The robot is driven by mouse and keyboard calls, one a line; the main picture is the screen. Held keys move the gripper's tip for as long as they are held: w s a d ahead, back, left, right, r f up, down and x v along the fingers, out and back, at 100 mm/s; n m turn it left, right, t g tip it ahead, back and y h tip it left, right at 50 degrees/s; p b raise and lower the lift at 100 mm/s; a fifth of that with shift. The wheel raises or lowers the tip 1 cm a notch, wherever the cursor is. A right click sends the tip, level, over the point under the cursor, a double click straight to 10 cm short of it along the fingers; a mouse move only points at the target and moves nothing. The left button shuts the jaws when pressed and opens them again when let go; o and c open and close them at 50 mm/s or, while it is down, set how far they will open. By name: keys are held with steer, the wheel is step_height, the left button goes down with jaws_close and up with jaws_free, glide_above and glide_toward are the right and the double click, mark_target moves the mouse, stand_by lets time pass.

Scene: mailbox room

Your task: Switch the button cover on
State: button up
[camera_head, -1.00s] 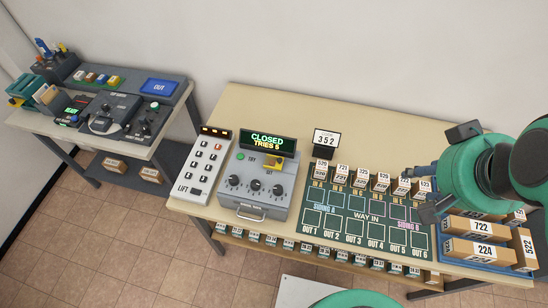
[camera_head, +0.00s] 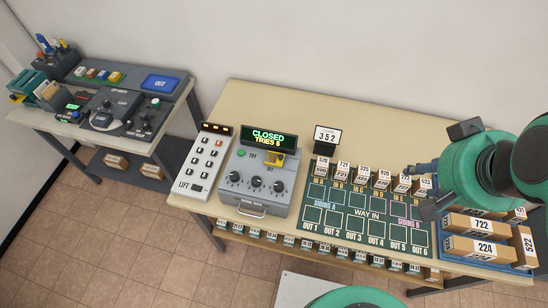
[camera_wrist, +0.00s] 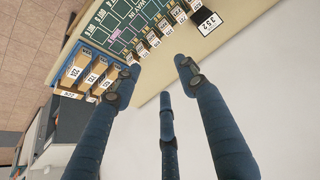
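A grey control box (camera_head: 262,207) stands on the table, with a display reading CLOSED, TRIES 5 (camera_head: 268,138), several black knobs and a front handle. A small yellow piece (camera_head: 273,159), probably the button cover, sits at the upper right of its face by a SET label. A green button (camera_head: 241,153) is to its left. Whether the cover is raised is too small to tell. My gripper (camera_head: 423,188) is at the right over the table, well away from the box. In the wrist view my gripper (camera_wrist: 155,85) has its fingers spread and empty; the box is not seen there.
A LIFT panel (camera_head: 205,160) stands left of the box. Right of it are a 352 sign (camera_head: 327,137), a green grid board (camera_head: 365,217), numbered parcels and a blue tray of boxes (camera_head: 480,249). A second desk (camera_head: 70,128) is far left. The table's back strip is clear.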

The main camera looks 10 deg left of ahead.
steer(key=shift+w+r, duration=0.1)
steer(key=c, duration=0.8)
steer(key=shift+w+a+r, duration=0.15)
steer(key=shift+w+a, duration=0.15)
steer(key=shift+w, duration=0.15)
jaws_close()
steer(key=w+a+f+n+g+p, duration=0.2)
steer(key=w+a+n+p, duration=0.15)
steer(key=w+a, duration=0.5)
steer(key=w+a+f+n+g+p, duration=0.2)
steer(key=w+a+n+g, duration=0.15)
steer(key=w+a, duration=0.5)
steer(key=w+a+f+n+g+h+p, duration=0.1)
steer(key=a+f+n, duration=0.4)
steer(key=a+f, duration=1.1)
steer(key=w+a+h+p, duration=0.1)
steer(key=a+p, duration=0.1)
steer(key=a, duration=0.2)
steer(key=shift+w+a+f+n+h, duration=0.2)
steer(key=shift+a+f+n+h, duration=0.1)
steer(key=shift+h, duration=0.1)
steer(key=shift+g, duration=0.25)
